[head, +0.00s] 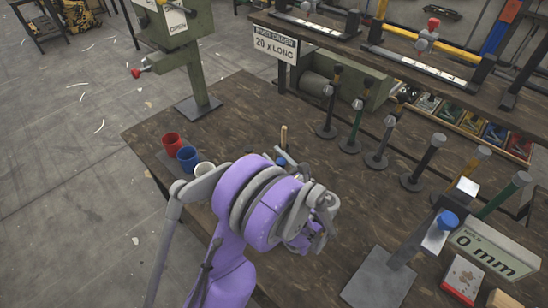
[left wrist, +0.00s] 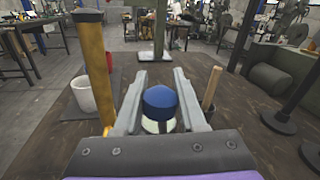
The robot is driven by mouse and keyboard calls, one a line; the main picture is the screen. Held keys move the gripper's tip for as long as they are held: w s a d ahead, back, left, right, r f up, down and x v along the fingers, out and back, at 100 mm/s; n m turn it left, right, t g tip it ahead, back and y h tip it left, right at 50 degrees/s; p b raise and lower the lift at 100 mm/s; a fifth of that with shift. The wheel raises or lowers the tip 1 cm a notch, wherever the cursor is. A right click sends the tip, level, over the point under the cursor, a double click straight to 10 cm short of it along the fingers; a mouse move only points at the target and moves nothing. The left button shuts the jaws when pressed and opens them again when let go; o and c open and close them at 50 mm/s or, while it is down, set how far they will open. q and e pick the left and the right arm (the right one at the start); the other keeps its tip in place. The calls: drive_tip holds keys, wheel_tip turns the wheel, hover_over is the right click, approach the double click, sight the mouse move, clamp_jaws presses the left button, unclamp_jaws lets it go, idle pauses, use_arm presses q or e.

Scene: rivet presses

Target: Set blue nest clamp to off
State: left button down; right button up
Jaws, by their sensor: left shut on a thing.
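The blue knob (left wrist: 161,103) sits between the fingers of my left gripper (left wrist: 160,88) in the left wrist view, with a pale part under it. The fingers touch it on both sides. In the head view a little of this blue (head: 282,161) shows just past my purple wrist, which hides most of the fingers and whatever the knob stands on. I cannot tell the clamp's position. My right gripper is not in view.
A wooden stick (left wrist: 212,88) stands close right of the fingers and a yellow post (left wrist: 96,70) close left. Red (head: 172,142), blue (head: 187,157) and pale (head: 204,170) cups line the bench's left edge. Several upright posts and a "0 mm" box (head: 490,250) stand at right.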

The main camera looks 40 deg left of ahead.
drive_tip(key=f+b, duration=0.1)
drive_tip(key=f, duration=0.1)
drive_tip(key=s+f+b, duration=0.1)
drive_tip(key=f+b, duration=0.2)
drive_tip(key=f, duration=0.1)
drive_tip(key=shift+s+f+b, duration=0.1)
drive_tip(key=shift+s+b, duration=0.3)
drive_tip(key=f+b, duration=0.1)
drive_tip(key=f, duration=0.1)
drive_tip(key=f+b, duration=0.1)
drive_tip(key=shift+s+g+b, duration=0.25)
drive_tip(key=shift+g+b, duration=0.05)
drive_tip(key=shift+b, duration=0.05)
use_arm(q)
drive_tip(key=w+f+m+g+h, duration=0.1)
drive_tip(key=w+f+m, duration=0.3)
drive_tip(key=w+m, duration=0.5)
drive_tip(key=shift+w+d+f+m+g+b, duration=0.3)
drive_tip(key=shift+w+d+f+g+b, duration=0.15)
drive_tip(key=shift+w, duration=0.25)
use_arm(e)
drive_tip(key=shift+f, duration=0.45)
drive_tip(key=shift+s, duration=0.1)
use_arm(q)
drive_tip(key=shift+c, duration=2.4)
unclamp_jaws()
